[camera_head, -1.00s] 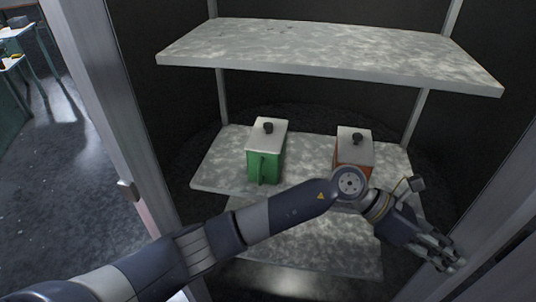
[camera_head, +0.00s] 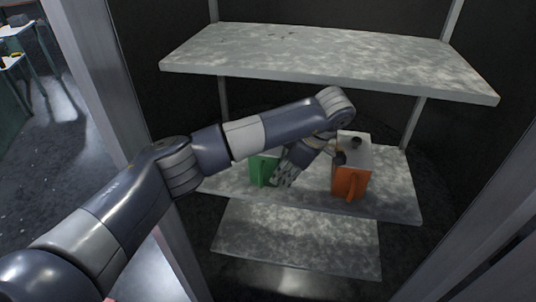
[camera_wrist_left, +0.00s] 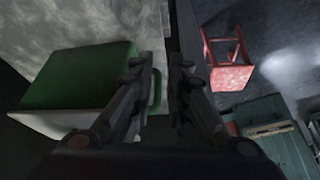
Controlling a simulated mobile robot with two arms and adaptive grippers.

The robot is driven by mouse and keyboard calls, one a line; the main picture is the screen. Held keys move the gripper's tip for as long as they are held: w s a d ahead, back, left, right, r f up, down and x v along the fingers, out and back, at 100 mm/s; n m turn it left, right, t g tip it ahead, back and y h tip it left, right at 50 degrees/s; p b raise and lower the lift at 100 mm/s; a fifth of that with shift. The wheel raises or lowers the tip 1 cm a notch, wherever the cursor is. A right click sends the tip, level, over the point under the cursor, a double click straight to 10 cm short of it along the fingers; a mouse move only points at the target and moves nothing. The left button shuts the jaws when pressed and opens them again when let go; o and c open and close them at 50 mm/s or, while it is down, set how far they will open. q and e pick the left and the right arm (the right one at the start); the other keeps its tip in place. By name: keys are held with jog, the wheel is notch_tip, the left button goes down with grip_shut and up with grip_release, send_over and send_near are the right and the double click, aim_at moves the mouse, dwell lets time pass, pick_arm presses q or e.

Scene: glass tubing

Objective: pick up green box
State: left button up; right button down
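The green box (camera_head: 262,168) stands on the middle shelf, with its top and right side mostly hidden behind my left arm and gripper. My left gripper (camera_head: 281,180) is at its right front, fingers pointing down. In the left wrist view, the green box (camera_wrist_left: 78,78) fills the left side, with its pale lid below. Its green handle (camera_wrist_left: 157,90) shows beside the left finger, at the edge of the gap between the fingers (camera_wrist_left: 163,65). The fingers are apart, and nothing looks clamped. I cannot tell whether they touch the handle. My right gripper is not in view.
An orange box (camera_head: 350,182) with a pale lid stands right of my left gripper on the same shelf (camera_head: 395,200). An upper shelf (camera_head: 330,58) hangs above, and a lower one (camera_head: 300,245) lies below. A red stool (camera_wrist_left: 230,65) shows in the wrist view.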

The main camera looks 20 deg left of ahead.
aim_at(260, 176)
pick_arm(q)
jog(key=a+p, duration=0.1)
jog(key=a, duration=0.1)
jog(key=a+f+p, duration=0.1)
jog(key=a, duration=0.1)
jog(key=a+p, duration=0.1)
jog(key=a, duration=0.1)
jog(key=shift+w+a+f, duration=0.2)
jog(key=shift+w+f, duration=0.05)
jog(key=shift+w, duration=0.05)
jog(key=shift+a+f+p, duration=0.15)
jog(key=shift+f+p, duration=0.15)
jog(key=shift+f, duration=0.05)
jog(key=shift+w+f, duration=0.1)
jog(key=shift+f, duration=0.25)
grip_shut()
jog(key=shift+w, duration=0.15)
jog(key=shift+r, duration=0.35)
